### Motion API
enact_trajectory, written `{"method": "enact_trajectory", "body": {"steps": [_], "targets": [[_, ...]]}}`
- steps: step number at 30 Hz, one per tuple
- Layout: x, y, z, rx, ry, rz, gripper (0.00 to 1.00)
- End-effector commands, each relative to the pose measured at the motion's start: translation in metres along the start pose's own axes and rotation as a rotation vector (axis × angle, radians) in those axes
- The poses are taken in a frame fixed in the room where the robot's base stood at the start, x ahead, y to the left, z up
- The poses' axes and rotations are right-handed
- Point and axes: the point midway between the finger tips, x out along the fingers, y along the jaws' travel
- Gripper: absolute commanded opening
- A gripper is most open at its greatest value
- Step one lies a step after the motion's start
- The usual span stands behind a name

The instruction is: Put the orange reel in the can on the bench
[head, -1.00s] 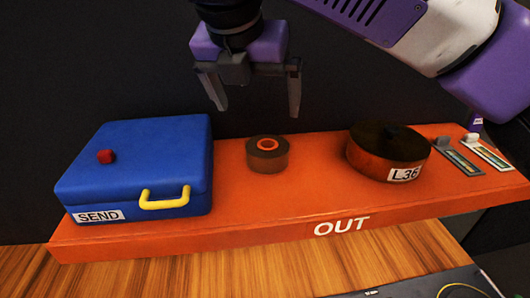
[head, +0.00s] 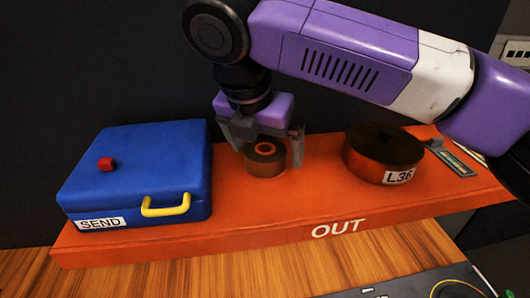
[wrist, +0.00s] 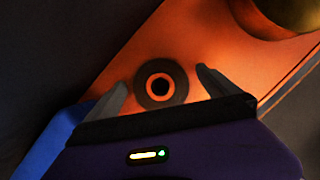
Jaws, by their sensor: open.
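The reel (head: 265,162), a short brown cylinder with an orange ring in its top, stands on the orange bench (head: 300,206) between the blue box and the round can. In the wrist view the reel (wrist: 142,92) shows as a dark disc with an orange ring. My gripper (head: 272,153) is open over the reel, one finger on each side; the wrist view shows gaps between the reel and both fingers. The copper-brown can (head: 383,158), labelled L36, has a dark lid-like top with a knob and stands to the right. Its inside does not show.
A blue box (head: 135,172) marked SEND, with a yellow handle and a red knob, stands at the left of the bench. A small grey panel piece (head: 450,158) lies right of the can. The bench front, marked OUT, is clear.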

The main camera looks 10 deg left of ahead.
Motion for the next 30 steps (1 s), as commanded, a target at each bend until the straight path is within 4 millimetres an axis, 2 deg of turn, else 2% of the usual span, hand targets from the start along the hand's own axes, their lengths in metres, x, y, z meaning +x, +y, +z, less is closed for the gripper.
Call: {"method": "enact_trajectory", "body": {"steps": [8, 18, 19, 20, 30], "targets": [[0.0028, 0.0002, 0.0001, 0.000, -0.001, 0.001, 0.98], [0.0025, 0.0002, 0.0002, 0.000, -0.001, 0.001, 0.31], [0.0023, 0.0002, 0.0003, 0.000, -0.001, 0.001, 0.31], [0.0023, 0.0002, 0.0003, 0.000, -0.001, 0.001, 0.24], [-0.0036, 0.0003, 0.0031, 0.002, -0.002, 0.001, 0.24]]}}
